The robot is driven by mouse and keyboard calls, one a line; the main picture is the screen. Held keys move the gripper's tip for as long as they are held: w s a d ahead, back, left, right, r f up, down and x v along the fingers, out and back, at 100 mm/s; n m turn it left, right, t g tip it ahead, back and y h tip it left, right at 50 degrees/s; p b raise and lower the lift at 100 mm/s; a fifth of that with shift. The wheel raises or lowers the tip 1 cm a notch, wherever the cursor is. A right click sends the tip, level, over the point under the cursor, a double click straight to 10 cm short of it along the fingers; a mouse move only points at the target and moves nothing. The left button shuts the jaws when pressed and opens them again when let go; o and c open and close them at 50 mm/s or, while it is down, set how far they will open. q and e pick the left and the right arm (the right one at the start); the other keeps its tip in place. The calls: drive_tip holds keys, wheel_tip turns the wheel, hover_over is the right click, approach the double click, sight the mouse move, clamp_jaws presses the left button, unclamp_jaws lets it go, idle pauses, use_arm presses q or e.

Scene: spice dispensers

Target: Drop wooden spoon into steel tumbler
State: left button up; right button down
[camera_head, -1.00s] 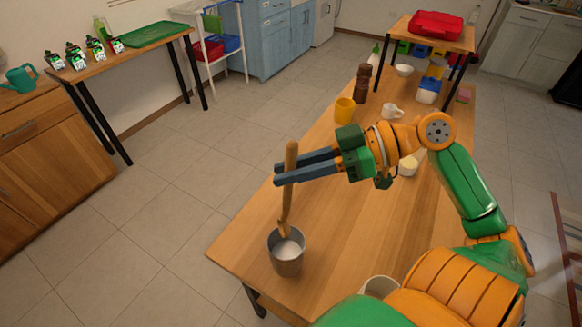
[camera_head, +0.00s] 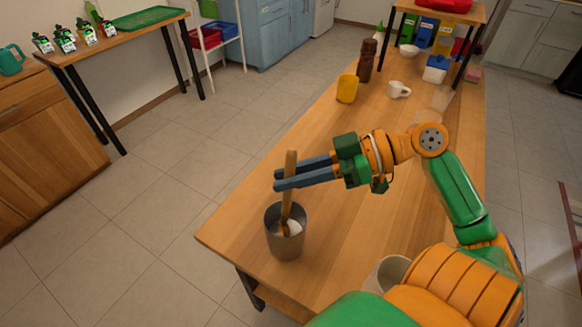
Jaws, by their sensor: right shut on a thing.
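The steel tumbler (camera_head: 286,247) stands upright near the left front edge of the wooden table. The wooden spoon (camera_head: 288,204) is upright, with its lower end inside the tumbler's mouth. Something pale shows inside the tumbler beside it. My right gripper (camera_head: 280,179) is above the tumbler, coming from the right, with its two dark blue fingers shut on the upper handle. The spoon's bottom end is hidden by the tumbler wall. My left gripper is not in view.
A yellow cup (camera_head: 347,89), a white mug (camera_head: 399,89) and a brown bottle (camera_head: 366,60) stand further back on the table. A pale cup (camera_head: 392,270) is partly hidden by my right arm. The table's left edge is close to the tumbler.

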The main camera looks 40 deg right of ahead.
drive_tip(key=shift+f+b, duration=0.4)
drive_tip(key=shift+f, duration=0.55)
drive_tip(key=c, duration=0.7)
unclamp_jaws()
